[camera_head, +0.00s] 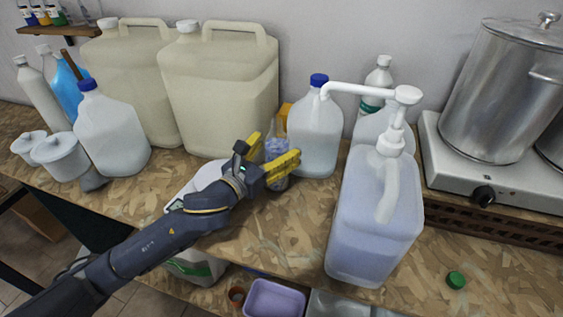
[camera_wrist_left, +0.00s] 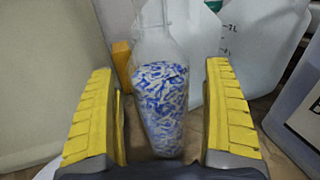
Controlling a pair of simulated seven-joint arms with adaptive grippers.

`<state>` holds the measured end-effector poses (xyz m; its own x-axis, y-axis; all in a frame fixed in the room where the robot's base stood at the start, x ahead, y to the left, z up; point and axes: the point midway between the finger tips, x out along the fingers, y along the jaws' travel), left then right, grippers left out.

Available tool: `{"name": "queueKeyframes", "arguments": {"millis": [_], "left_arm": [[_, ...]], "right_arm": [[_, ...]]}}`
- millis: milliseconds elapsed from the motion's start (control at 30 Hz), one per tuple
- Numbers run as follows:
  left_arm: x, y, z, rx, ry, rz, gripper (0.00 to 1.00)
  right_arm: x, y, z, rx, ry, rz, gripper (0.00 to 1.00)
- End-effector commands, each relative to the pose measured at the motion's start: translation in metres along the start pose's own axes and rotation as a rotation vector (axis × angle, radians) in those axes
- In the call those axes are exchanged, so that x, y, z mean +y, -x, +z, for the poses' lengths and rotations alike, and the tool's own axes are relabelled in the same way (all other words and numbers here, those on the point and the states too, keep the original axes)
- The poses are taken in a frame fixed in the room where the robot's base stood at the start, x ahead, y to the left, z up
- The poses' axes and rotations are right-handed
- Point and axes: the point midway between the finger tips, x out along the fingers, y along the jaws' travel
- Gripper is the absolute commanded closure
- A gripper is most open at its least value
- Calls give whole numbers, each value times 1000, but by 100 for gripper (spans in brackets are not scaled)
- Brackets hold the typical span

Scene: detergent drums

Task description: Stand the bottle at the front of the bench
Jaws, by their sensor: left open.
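The bottle (camera_wrist_left: 162,100) is clear and filled with blue and white bits. In the left wrist view it stands upright between the two yellow fingers of my left gripper (camera_wrist_left: 160,115), with gaps on both sides. In the head view the bottle (camera_head: 276,150) stands on the wooden bench (camera_head: 290,225), partly hidden by the fingers. My left gripper (camera_head: 272,160) is open around it, and its arm comes in from the lower left. My right gripper is not in view.
A blue-capped jug (camera_head: 315,140) stands close right of the bottle, and a large pump container (camera_head: 375,215) stands further right. Big cream canisters (camera_head: 220,90) stand behind. A white jug (camera_head: 205,178) is partly under my left arm. A green cap (camera_head: 456,280) lies at front right.

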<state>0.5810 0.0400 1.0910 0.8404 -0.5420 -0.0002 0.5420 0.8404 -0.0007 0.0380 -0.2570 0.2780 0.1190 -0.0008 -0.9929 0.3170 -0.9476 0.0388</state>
Motion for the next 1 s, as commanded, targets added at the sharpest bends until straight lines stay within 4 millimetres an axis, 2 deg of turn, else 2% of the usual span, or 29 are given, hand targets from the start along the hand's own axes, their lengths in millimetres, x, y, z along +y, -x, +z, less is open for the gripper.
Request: {"name": "queueKeyframes", "arguments": {"millis": [367,1000], "left_arm": [[2,-5,0,0,-1,4,15],[2,-5,0,0,-1,4,90]], "right_arm": [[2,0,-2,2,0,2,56],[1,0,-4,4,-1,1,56]]}}
